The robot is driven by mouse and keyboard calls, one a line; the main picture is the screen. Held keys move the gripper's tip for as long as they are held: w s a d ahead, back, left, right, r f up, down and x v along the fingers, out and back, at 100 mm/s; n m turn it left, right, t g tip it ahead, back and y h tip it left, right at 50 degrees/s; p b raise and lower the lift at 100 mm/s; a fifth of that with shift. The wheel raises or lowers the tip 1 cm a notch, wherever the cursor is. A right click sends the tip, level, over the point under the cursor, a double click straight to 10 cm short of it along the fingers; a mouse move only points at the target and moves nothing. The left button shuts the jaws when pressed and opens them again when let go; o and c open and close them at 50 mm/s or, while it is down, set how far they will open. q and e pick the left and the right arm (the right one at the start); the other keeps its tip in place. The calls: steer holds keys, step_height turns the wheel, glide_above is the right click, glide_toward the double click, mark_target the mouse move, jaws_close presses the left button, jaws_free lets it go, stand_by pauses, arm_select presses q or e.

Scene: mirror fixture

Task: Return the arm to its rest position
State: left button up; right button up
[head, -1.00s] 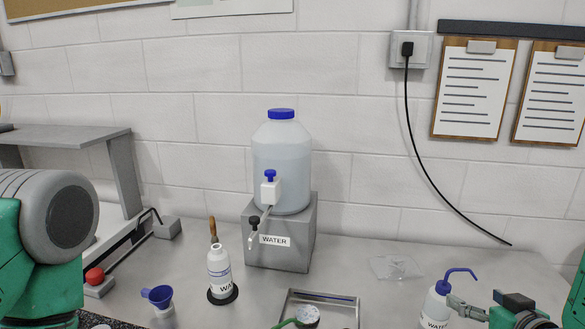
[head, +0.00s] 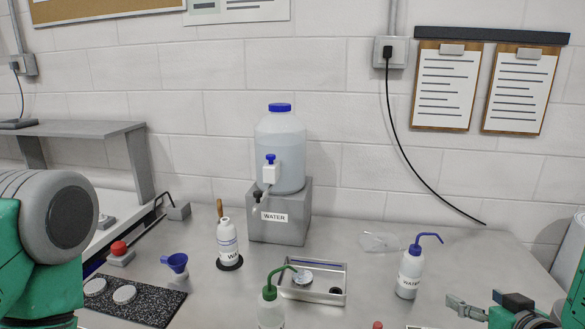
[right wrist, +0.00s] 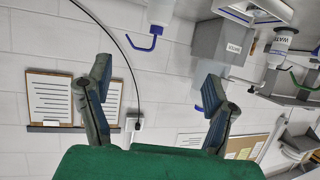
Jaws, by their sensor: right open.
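My right gripper (head: 468,308) is at the lower right of the head view, above the bench and empty. In the right wrist view its two fingers (right wrist: 158,78) stand wide apart with nothing between them. A white wash bottle with a blue spout (head: 410,270) stands upright on the bench, left of and beyond the right gripper, apart from it; its blue spout also shows in the right wrist view (right wrist: 146,44). My left arm shows at the left edge of the head view, but its gripper is out of view.
A water tank (head: 280,150) on a grey block (head: 280,222) stands at the back. Bare bench (head: 455,260) lies around the right gripper.

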steer(key=s+a+f+g+b, duration=0.2)
steer(key=s+f+b, duration=0.2)
steer(key=f, duration=0.5)
steer(key=s+a+f+g+b, duration=0.2)
steer(key=s+f+g+b, duration=0.15)
steer(key=f, duration=0.55)
steer(key=s+a+f+g+b, duration=0.2)
steer(key=s+f+b, duration=0.25)
steer(key=f, duration=0.35)
steer(key=s+a+f+g+b, duration=0.3)
steer(key=s+f+g+b, duration=0.2)
steer(key=s+f, duration=0.9)
steer(key=shift+s+a+f+n+b, duration=0.2)
steer(key=shift+s+f+n+b, duration=0.15)
steer(key=shift+s+b, duration=0.45)
steer(key=shift+s+d+g, duration=0.1)
steer(key=shift+s+g, duration=0.15)
